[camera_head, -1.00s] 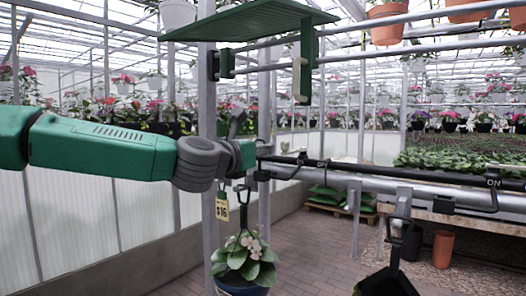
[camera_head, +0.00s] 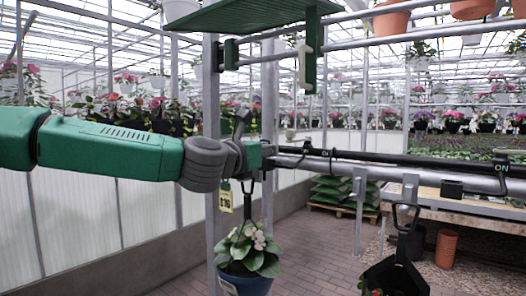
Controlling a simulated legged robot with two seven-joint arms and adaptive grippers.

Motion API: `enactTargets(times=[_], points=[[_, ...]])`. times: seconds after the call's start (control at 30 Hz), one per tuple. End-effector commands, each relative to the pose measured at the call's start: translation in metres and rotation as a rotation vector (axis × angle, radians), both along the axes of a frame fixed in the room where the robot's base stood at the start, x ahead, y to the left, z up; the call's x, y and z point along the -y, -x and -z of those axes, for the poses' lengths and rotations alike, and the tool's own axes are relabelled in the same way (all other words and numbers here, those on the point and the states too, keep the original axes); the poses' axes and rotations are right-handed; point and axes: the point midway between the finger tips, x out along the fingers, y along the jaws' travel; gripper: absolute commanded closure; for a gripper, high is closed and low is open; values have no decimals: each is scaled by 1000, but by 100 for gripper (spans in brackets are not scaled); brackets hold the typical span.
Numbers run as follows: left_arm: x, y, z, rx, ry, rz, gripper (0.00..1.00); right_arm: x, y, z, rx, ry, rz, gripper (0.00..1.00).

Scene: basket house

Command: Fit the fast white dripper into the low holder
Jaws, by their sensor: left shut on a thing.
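My left arm comes in from the left, and my left gripper (camera_head: 255,154) is at the near end of the grey horizontal pipe (camera_head: 330,169). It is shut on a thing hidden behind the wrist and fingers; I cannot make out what. I cannot make out the white dripper for certain. A pale upright piece (camera_head: 307,67) sits on the dark green bracket under the green shelf, above and right of the gripper. I cannot tell which part is the low holder. My right gripper is not in view.
A dark pot (camera_head: 394,278) hangs at lower right. A green shelf (camera_head: 258,14) is overhead. The brick floor (camera_head: 315,250) between the hanging pots is clear.

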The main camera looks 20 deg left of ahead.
Motion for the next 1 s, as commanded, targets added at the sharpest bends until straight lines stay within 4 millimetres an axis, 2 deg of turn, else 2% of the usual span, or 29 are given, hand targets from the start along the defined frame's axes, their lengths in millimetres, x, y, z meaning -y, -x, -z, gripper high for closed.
enactTargets(times=[0.1, 0.13, 0.2, 0.5, 0.63, 1.0], points=[[1, 0, 0, 0, -1, 0, 94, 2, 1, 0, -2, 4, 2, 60], [1, 0, -1, 0, -2, 0, 72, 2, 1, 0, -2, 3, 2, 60], [1, 0, -1, 0, -1, 0, 55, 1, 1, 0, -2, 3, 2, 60], [-3, 1, 0, 1, 1, 1, 55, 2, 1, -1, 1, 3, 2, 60], [-6, 11, 0, 0, 3, 1, 55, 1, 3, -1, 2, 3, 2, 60], [-21, 84, 2, 2, 2, 2, 55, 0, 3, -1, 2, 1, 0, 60]])
